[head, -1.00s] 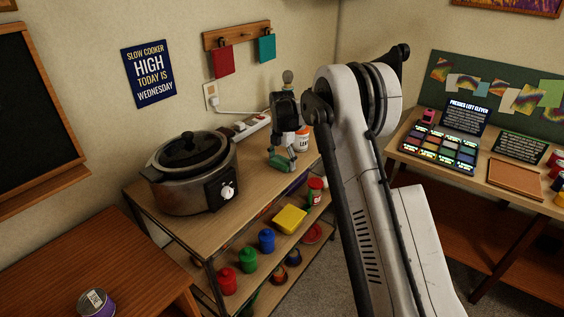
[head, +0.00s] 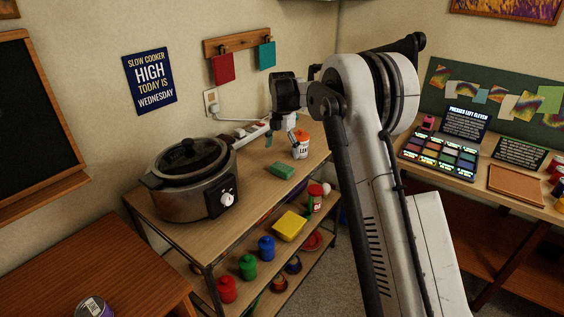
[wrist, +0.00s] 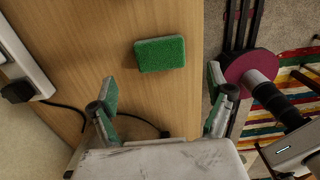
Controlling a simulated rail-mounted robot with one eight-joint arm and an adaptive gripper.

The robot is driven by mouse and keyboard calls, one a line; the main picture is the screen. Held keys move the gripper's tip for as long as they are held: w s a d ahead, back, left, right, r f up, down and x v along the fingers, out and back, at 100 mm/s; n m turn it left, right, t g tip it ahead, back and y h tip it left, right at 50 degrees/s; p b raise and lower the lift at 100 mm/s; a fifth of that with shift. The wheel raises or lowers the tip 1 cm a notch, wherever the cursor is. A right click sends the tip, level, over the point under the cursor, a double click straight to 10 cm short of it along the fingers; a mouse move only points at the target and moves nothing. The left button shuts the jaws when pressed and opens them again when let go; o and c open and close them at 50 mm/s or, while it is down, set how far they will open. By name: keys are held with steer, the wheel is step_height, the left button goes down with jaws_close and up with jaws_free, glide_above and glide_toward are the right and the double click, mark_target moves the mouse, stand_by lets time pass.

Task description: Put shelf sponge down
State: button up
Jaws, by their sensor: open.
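The shelf sponge is a green block (head: 282,170) lying flat on the wooden top of the shelf unit, to the right of the slow cooker. It also shows in the wrist view (wrist: 160,54), near the top centre, on bare wood. My gripper (head: 281,138) is above and behind the sponge in the head view, apart from it. In the wrist view my gripper (wrist: 163,97) has its two fingers spread wide with nothing between them, and the sponge lies beyond the fingertips.
The slow cooker (head: 186,178) stands left of the sponge. A power strip (head: 250,133) runs along the wall. Several coloured pots and a yellow block (head: 289,226) sit on the lower shelf. Wood around the sponge is clear.

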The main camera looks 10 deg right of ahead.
steer(key=s+r+m+t, duration=0.2)
steer(key=s+r+m, duration=0.5)
steer(key=s+r, duration=0.6)
steer(key=s+r+m+t, duration=0.1)
steer(key=s+r+m, duration=0.5)
steer(key=s, duration=0.4)
steer(key=s+f+m+t, duration=0.1)
steer(key=s+m, duration=0.3)
steer(key=s, duration=0.4)
steer(key=s+f+m+t, duration=0.1)
steer(key=s+f+m, duration=0.3)
steer(key=s, duration=0.5)
steer(key=s+f+m+t, duration=0.2)
steer(key=s+m, duration=0.3)
steer(key=s, duration=0.3)
steer(key=shift+s+f, duration=0.25)
steer(key=shift+s, duration=0.1)
steer(key=shift+f+b, duration=0.7)
steer(key=shift+b, duration=0.05)
